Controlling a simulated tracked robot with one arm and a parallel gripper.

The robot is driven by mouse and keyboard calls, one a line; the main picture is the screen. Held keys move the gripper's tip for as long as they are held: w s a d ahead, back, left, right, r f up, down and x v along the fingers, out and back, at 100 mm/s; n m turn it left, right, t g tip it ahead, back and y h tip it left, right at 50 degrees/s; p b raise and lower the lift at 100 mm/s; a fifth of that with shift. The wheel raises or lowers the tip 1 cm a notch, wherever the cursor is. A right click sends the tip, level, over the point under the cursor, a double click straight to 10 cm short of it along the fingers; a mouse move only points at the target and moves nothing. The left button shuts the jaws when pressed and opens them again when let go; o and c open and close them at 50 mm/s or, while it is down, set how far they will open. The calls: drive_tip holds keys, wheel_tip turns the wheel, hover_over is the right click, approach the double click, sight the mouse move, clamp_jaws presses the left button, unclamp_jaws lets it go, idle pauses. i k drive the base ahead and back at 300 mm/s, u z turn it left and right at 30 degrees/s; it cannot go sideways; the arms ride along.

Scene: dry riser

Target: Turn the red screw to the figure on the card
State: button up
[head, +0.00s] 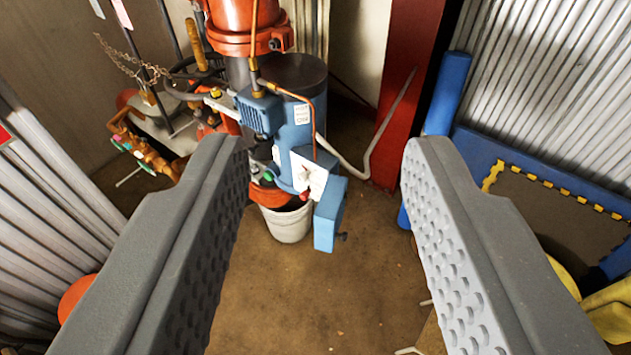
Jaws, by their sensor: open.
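My gripper (325,155) is wide open and empty, with one grey dimpled finger on each side of the picture. Between and beyond the fingertips stands a blue device (292,128) on the red and grey riser pipe. A small red part (304,196), which may be the red screw, shows at the lower edge of a white plate (312,172) on the device; it is too small to read its setting. A small white label (301,113) with unreadable print is on the blue housing. I cannot tell which surface is the card.
A white bucket (288,223) stands on the brown floor under the device. A red column (405,90) and a blue cylinder (447,92) rise behind right. Brass valves (140,147) and a chain are at left. Corrugated walls flank both sides. The floor in front is mostly clear.

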sight(305, 195)
drive_tip(key=z, duration=1.6)
drive_tip(key=k, duration=1.05)
drive_tip(key=u, duration=1.7)
drive_tip(key=i, duration=1)
drive_tip(key=z, duration=0.05)
